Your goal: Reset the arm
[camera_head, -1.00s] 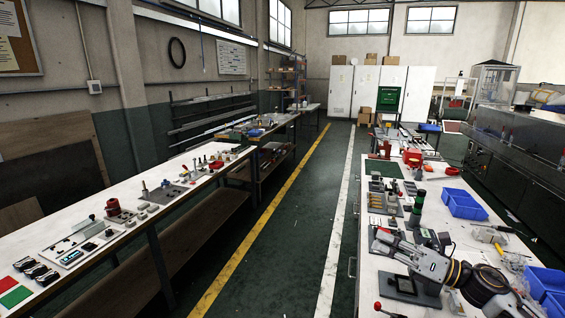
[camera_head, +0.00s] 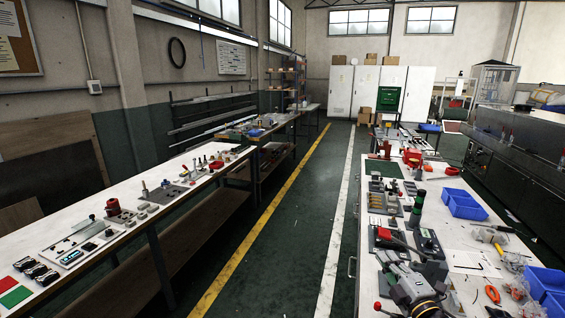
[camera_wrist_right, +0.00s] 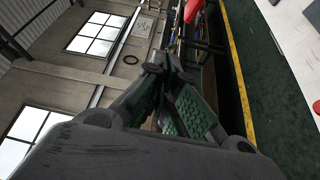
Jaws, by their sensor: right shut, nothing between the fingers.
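My right gripper (camera_head: 386,264) is low over the near end of the right-hand workbench (camera_head: 455,225), with its wrist below it at the picture's bottom edge. In the right wrist view its dark fingers (camera_wrist_right: 165,72) are together and nothing shows between them. In the head view a grey device with a red top (camera_head: 384,234) lies just beyond the fingers; I cannot tell whether they touch it. My left gripper is not in view.
Blue bins (camera_head: 463,204) and orange-handled pliers (camera_head: 492,294) lie right of my arm. A dark green cylinder (camera_head: 416,208) stands beyond it. A red knob (camera_head: 377,306) is near the front. The aisle (camera_head: 290,225) on the left is clear.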

